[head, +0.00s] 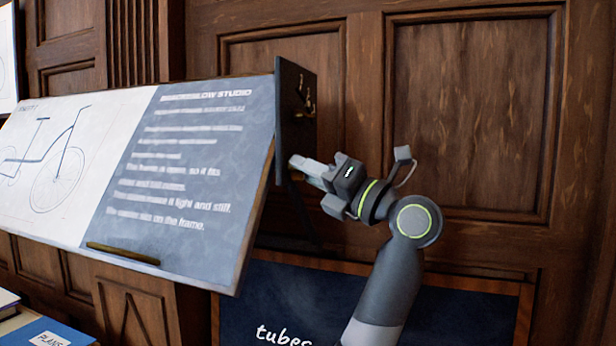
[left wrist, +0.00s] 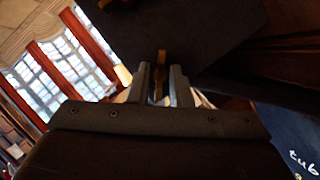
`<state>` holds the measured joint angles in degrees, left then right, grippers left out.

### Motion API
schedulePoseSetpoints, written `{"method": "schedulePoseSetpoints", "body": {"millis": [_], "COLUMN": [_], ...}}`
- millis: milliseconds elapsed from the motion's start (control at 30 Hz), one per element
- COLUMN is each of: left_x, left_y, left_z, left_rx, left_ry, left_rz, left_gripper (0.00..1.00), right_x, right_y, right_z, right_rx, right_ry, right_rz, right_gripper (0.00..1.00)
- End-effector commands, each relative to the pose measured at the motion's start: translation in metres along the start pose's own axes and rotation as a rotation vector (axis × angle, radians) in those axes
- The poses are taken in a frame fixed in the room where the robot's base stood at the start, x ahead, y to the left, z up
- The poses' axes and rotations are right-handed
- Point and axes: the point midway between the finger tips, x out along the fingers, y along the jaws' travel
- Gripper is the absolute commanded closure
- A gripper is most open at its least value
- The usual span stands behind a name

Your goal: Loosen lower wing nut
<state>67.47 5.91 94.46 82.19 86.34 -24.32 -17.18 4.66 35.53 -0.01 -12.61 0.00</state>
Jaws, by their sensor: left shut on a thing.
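The drafting board's side bracket is a dark upright plate (head: 291,125) at the board's right end. An upper brass wing nut (head: 308,108) shows on the plate. My left gripper (head: 300,164) reaches the plate's lower part from the right. In the left wrist view, its two grey fingers (left wrist: 162,88) are closed on a slim brass piece, the lower wing nut (left wrist: 159,66). The fingers hide the lower wing nut in the head view. Another brass part (left wrist: 115,3) shows at the top edge of the wrist view. My right gripper is not in view.
The tilted drafting board (head: 195,170) carries a bicycle drawing and a blue text sheet, with a brass ledge (head: 122,253) below. A dark panel lettered "tubes" (head: 300,300) stands under my arm. Books (head: 45,332) lie at lower left. Wood panelling (head: 470,110) is behind.

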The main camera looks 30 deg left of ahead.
Motion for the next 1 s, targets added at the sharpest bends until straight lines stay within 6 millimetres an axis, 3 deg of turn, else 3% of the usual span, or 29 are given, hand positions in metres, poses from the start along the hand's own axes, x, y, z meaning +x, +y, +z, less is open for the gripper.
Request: {"method": "schedulePoseSetpoints", "body": {"millis": [500,1000], "left_x": [0.0,0.001], "left_y": [-0.005,-0.006], "left_z": [-0.001,0.002], "left_rx": [-0.449,-0.889], "left_ry": [0.002,0.003], "left_rz": [0.188,0.37], "left_gripper": [1.0,1.0], "right_x": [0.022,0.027], "right_y": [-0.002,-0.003], "right_z": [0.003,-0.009], "right_rx": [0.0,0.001], "right_ry": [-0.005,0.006], "right_rz": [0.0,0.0], "right_gripper": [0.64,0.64]}}
